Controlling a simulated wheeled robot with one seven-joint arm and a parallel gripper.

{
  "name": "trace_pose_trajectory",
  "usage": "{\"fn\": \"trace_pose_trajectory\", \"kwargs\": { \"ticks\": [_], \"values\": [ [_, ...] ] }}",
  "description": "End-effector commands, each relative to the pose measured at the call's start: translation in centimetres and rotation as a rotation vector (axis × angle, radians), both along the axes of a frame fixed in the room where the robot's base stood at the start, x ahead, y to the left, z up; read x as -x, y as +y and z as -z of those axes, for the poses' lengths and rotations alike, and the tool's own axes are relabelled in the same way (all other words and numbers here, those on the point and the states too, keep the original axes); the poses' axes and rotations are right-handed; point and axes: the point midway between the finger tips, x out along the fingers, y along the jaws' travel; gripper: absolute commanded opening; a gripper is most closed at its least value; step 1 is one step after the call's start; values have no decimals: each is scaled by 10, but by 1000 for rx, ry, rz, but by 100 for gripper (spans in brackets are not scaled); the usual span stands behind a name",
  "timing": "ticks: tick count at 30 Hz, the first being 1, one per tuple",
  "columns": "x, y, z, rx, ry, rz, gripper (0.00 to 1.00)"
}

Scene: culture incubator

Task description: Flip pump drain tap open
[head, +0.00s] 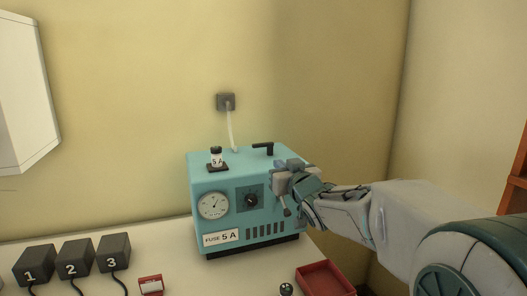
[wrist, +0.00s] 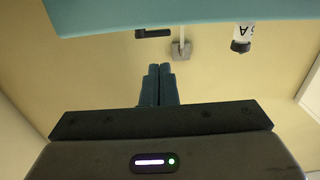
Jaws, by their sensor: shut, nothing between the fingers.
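The pump is a teal box (head: 218,180) on the white bench, with a dial gauge (head: 213,205) and a black knob (head: 251,200) on its front. A small lever-like part (head: 286,211) shows at the right of the front, just below my gripper; I cannot tell whether it is the drain tap or how it is set. My gripper (wrist: 159,67) is shut and empty, at the box's front right upper corner in the head view. It covers part of that corner. A black L-shaped handle (head: 264,148) stands on top and also shows in the wrist view (wrist: 153,33).
A small vial marked 5 A (head: 216,157) stands on top of the pump. A cord runs to a wall socket (head: 227,102). Black blocks numbered 1 (head: 34,266), 2 (head: 75,257) and 3 (head: 113,252) stand at left. A red tray (head: 347,288) lies at front right.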

Motion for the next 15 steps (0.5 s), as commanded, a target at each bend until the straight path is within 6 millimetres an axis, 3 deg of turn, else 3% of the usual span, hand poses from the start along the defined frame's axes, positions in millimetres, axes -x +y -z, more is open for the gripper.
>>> {"fn": "trace_pose_trajectory", "kwargs": {
  "ticks": [8, 15],
  "values": [
    [-5, 2, 0, 0, 2, 0, 0],
    [-36, 12, 0, -1, 3, -1, 0]
  ]
}}
